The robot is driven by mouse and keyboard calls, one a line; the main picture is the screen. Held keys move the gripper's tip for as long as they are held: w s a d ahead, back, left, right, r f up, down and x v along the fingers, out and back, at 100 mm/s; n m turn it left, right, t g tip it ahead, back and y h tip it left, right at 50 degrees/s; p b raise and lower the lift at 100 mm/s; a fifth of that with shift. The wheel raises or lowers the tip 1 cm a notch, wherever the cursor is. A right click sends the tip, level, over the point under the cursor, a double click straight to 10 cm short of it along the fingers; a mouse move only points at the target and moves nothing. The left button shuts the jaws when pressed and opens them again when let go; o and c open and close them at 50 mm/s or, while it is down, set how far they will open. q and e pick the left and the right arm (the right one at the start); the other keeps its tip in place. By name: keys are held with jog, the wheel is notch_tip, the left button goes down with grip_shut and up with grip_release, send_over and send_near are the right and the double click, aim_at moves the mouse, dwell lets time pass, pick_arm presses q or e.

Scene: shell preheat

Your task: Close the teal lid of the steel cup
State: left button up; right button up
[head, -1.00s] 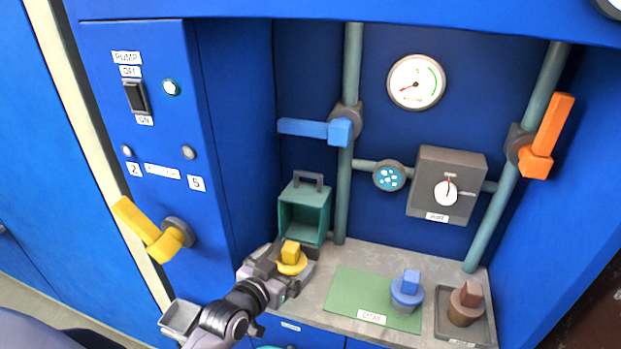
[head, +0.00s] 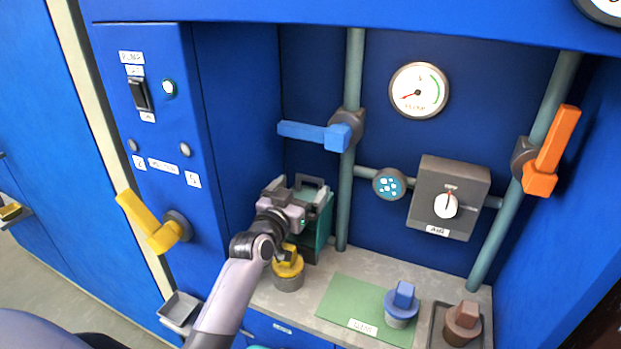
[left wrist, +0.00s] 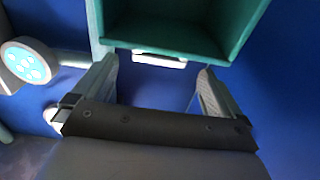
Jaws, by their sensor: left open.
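My left gripper (head: 296,198) is in front of the open teal box (head: 322,225) in the recess and hides much of it. In the left wrist view the gripper's fingers (left wrist: 157,85) are apart with nothing between them. The box's open teal inside (left wrist: 185,25) lies just beyond them, with a pale bar (left wrist: 160,58) under its edge. A small steel container (head: 181,308) sits low at the left on the cabinet front, and I see no lid on it. A teal edge (head: 260,347) shows at the bottom, mostly cut off. My right gripper is out of view.
A yellow-topped cup (head: 288,268) stands below my wrist. A blue-topped cup (head: 402,303) is by the green mat (head: 350,295), and a brown one (head: 463,322) at right. A blue lever (head: 315,132) sticks out above the box; a yellow lever (head: 155,225) is at left.

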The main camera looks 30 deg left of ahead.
aim_at(309, 180)
pick_arm(q)
jog(key=shift+w+a, duration=0.15)
jog(key=shift+w, duration=2.4)
jog(key=c, duration=1.4)
